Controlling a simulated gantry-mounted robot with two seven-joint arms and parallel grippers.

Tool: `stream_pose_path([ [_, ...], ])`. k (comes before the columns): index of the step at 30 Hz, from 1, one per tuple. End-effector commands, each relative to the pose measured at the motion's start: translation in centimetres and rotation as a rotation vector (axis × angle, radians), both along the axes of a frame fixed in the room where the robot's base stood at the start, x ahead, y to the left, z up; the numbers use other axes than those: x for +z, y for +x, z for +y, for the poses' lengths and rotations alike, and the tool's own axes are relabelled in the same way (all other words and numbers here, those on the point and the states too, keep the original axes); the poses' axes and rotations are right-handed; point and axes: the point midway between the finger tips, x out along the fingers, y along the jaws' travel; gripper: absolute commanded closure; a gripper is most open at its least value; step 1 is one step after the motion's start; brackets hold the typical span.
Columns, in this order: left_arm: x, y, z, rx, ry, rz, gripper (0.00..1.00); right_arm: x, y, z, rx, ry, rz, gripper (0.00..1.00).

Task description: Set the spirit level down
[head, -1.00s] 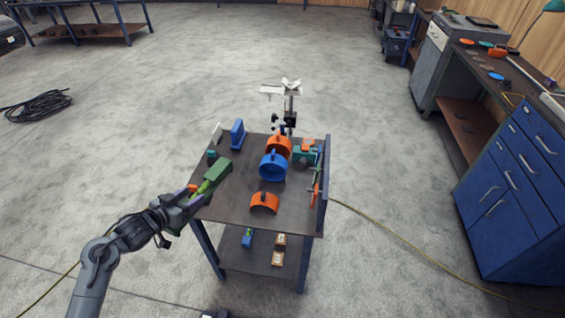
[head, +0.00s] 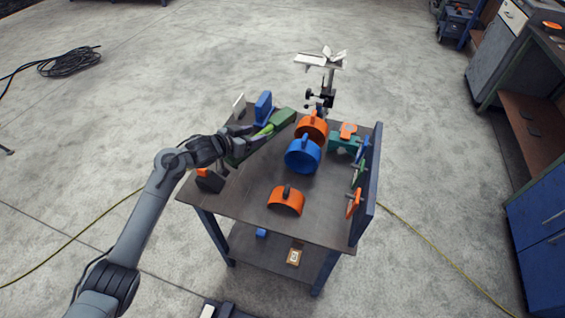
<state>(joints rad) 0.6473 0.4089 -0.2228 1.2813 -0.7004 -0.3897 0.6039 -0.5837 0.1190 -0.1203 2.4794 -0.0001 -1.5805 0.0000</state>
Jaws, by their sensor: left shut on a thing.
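The spirit level appears to be the long green bar (head: 282,118) at the far left part of the cart top (head: 240,200). My left gripper (head: 250,138) is shut on it, with the arm reaching in from the lower left. The bar points away toward the back of the cart, and the gripper covers part of its near half. I cannot tell whether its underside touches the cart top. My right gripper is not in view.
A blue block (head: 263,107) stands just left of the bar. An orange ring (head: 311,127), a blue ring (head: 302,156) and an orange half-ring (head: 286,201) stand to the right. Tools hang along the right side panel (head: 367,185). A pipe stand (head: 326,80) rises behind the cart.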

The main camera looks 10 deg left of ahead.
Motion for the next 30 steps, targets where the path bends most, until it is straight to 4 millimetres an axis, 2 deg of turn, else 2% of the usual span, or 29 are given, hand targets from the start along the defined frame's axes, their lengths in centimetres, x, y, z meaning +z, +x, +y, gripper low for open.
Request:
stream_pose_path([
  [1,-0.3,0.1,0.0,0.001,-0.002,-0.006,0.95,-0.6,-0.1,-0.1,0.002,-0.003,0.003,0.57],
  [10,-4.1,0.1,-0.1,0.000,-0.001,-0.003,0.95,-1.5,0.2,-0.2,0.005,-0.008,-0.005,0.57],
  [17,-5.5,0.1,0.0,0.001,-0.002,-0.006,0.95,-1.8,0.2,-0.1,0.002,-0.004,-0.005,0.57],
  [25,-9.1,0.1,0.0,0.001,-0.001,-0.004,0.95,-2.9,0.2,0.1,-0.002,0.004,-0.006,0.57],
  [30,-9.8,0.1,0.0,-0.001,-0.002,-0.007,0.95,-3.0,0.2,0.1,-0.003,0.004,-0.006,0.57],
])
